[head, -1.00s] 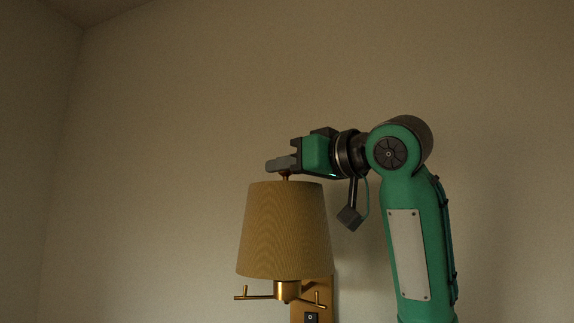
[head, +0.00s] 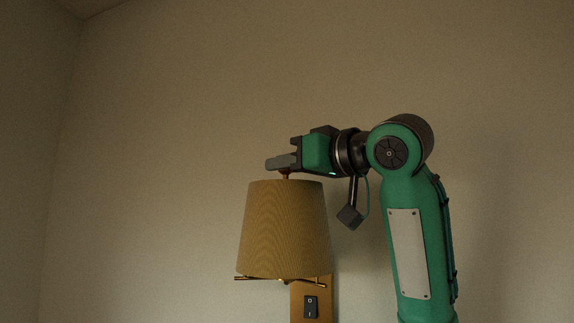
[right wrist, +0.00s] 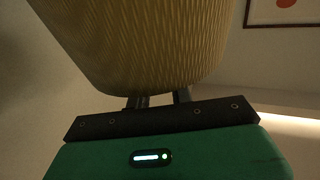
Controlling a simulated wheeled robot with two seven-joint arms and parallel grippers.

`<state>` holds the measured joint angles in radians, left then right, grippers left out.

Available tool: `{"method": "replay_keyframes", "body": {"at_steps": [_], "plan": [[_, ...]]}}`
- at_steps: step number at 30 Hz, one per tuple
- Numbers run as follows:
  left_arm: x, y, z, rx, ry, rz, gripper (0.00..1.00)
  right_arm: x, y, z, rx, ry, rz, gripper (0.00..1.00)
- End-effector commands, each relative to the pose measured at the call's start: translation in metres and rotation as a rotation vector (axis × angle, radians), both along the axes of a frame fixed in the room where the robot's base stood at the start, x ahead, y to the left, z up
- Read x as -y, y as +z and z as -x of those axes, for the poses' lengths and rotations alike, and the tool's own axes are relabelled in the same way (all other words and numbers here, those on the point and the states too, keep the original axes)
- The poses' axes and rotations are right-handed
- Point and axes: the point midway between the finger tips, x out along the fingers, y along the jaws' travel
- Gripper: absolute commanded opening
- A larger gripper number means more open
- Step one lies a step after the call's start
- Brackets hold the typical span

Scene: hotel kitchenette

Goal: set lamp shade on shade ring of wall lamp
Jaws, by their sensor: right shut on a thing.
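The tan ribbed lamp shade (head: 284,230) hangs upright, wide end down, in the head view. My right gripper (head: 281,163) is shut on the small knob (head: 286,175) at the top of the shade. The wall lamp has a brass backplate (head: 326,295) with a dark switch (head: 310,307). The brass bar ends of its shade ring (head: 243,279) show right at the shade's lower rim; the rest is hidden by the shade. I cannot tell whether shade and ring touch. The right wrist view shows the shade (right wrist: 140,45) close up, hiding most of the fingers. My left gripper is out of view.
The plain wall (head: 150,150) behind is bare, with free room left of the shade. A framed picture (right wrist: 285,12) shows at upper right in the right wrist view.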

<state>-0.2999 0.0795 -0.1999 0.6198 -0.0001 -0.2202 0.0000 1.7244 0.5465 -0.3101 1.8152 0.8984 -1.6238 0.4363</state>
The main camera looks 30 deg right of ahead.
Motion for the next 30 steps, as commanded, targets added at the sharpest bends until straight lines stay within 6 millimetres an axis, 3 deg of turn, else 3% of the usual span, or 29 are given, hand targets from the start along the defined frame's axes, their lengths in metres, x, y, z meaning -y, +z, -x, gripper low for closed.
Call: {"method": "replay_keyframes", "body": {"at_steps": [24,25,28,30], "plan": [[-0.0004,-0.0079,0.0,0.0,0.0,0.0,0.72,0.0001,-0.0102,0.0,0.0,0.0,0.0,0.0],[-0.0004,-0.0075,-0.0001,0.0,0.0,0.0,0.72,0.0001,-0.0097,0.0,0.0,0.0,0.0,0.26],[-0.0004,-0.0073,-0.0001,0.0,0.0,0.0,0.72,0.0001,-0.0096,0.0,0.0,0.0,0.0,0.46],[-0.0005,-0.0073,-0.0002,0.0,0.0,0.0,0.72,0.0001,-0.0096,0.0,0.0,0.0,0.0,0.47]]}}
